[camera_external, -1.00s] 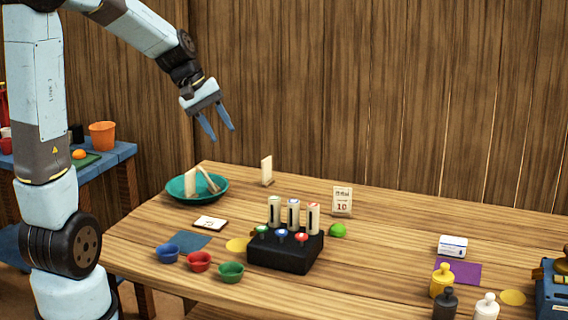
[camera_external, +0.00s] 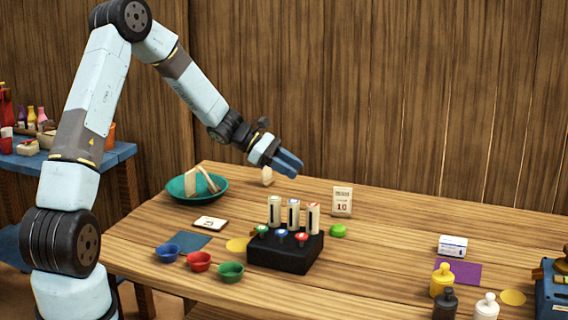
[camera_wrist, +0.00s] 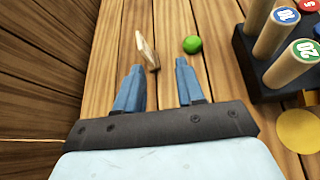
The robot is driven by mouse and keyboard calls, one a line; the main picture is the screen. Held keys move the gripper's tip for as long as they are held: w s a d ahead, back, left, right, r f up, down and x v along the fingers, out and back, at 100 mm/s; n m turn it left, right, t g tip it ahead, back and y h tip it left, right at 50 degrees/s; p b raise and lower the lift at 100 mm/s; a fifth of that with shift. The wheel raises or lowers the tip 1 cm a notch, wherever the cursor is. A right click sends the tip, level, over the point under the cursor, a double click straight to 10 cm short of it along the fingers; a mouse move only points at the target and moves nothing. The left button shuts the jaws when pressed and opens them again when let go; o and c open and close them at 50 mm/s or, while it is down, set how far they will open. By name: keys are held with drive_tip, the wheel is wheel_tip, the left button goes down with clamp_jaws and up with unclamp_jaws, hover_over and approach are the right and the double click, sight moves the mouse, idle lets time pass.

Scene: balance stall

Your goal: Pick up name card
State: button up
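My gripper (camera_external: 295,168) is above the back of the table, pointing right and down. In the wrist view its fingers (camera_wrist: 160,68) are open with nothing between them. A standing card (camera_external: 342,200) with writing and "10" is right of and below my gripper. It appears to be the wooden card (camera_wrist: 147,50) seen nearly edge-on ahead of the left finger. A small white card (camera_external: 210,223) lies flat at the left. I cannot tell by its writing which is the name card.
A black block (camera_external: 286,252) holds upright cylinders, close to the standing card. A green ball-like thing (camera_external: 338,230) lies in front of that card. A teal bowl (camera_external: 180,197) holds wooden pieces. Small cups (camera_external: 199,261) stand in front. The wooden wall (camera_external: 400,90) runs behind the table.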

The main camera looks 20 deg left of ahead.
drive_tip(key=w+f+n+h, duration=0.1)
drive_tip(key=w+f+n, duration=0.1)
drive_tip(key=w+f, duration=0.15)
approach(342, 212)
drive_tip(key=d+r, duration=0.1)
drive_tip(key=d, duration=0.1)
drive_tip(key=d+r, duration=0.2)
drive_tip(key=shift+d+r, duration=0.1)
drive_tip(key=shift+d, duration=0.15)
drive_tip(key=shift+t, duration=0.3)
drive_tip(key=shift+w+x, duration=0.2)
drive_tip(key=shift+x, duration=1.05)
drive_tip(key=shift+w+x, duration=0.2)
drive_tip(key=shift+x, duration=1.1)
drive_tip(key=shift+a, duration=0.1)
drive_tip(key=shift+c, duration=0.3)
clamp_jaws()
